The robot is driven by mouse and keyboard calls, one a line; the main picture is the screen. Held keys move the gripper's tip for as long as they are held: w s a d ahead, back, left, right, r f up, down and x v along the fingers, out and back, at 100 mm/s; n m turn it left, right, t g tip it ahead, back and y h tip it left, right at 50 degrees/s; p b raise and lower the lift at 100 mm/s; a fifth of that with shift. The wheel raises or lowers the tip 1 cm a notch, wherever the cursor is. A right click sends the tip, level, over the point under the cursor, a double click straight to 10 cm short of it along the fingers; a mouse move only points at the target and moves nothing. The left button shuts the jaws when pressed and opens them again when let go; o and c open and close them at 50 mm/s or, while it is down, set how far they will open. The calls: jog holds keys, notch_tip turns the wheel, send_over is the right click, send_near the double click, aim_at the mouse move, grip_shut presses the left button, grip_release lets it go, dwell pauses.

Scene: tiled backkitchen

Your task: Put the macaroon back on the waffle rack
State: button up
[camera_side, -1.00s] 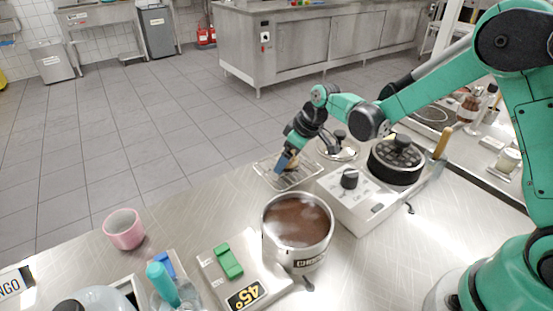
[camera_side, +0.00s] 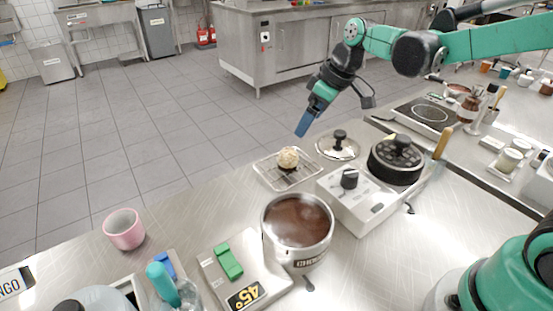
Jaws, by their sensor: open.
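The macaroon (camera_side: 288,158), a pale, rough ball with a dark underside, sits on a wire rack (camera_side: 270,173) on the steel counter. I take this rack for the waffle rack. My gripper (camera_side: 303,126) is open and empty. It is above and to the right of the macaroon, clear of it, with blue fingers pointing down and left. Only one finger shows clearly.
A pot of brown liquid (camera_side: 298,222) stands in front of the rack. A glass lid (camera_side: 338,146) lies to its right, near a white appliance (camera_side: 357,192) with a black-lidded pot (camera_side: 396,160). A pink cup (camera_side: 124,229) stands left. Counter between cup and rack is clear.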

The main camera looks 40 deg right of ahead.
jog(key=s+m+t+h, duration=0.2)
jog(key=s+m, duration=0.3)
jog(key=s, duration=0.7)
jog(key=shift+a+r+t, duration=0.3)
jog(key=shift+t, duration=0.3)
